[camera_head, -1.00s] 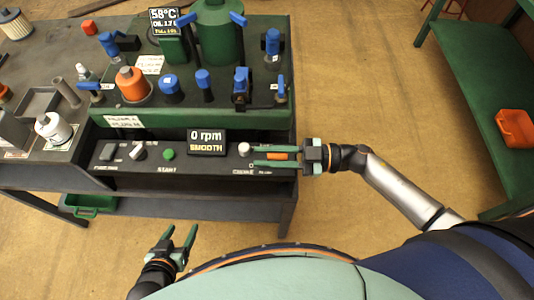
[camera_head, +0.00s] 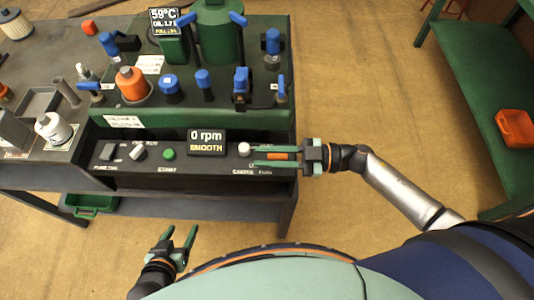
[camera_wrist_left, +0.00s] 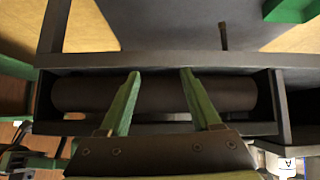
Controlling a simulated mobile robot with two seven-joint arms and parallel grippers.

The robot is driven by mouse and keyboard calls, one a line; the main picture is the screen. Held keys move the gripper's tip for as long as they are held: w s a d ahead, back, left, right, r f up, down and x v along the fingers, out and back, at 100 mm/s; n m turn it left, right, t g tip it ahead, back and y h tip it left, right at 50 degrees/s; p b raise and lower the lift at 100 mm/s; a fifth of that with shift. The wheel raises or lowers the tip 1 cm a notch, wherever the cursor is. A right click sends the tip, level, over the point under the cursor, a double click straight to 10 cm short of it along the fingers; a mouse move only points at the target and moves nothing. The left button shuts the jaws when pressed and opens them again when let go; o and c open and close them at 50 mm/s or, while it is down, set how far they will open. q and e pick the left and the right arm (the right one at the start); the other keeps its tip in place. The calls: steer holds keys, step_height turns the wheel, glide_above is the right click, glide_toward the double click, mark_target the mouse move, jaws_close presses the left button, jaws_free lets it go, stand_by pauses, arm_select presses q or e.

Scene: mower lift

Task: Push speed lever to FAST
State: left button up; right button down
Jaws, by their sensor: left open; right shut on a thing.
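The black control panel (camera_head: 205,158) runs along the front of the bench. My right gripper (camera_head: 256,156) reaches in from the right over its right end. Its green fingers lie on either side of an orange part (camera_head: 279,156), which looks like the speed lever, and are shut on it. The fingers partly cover this part and its lettering, so its setting cannot be read. My left gripper (camera_head: 180,234) is open and empty in front of the bench. Its open fingers also show in the left wrist view (camera_wrist_left: 160,73), in front of a dark cylinder (camera_wrist_left: 155,95).
A white knob (camera_head: 244,149) sits just left of the right fingertips. A display (camera_head: 206,141) reads 0 rpm, SMOOTH. A green button (camera_head: 168,154) and a pale switch (camera_head: 139,152) are further left. Blue-topped parts stand behind on the green engine deck (camera_head: 190,117).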

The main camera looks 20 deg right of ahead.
stand_by(0.4)
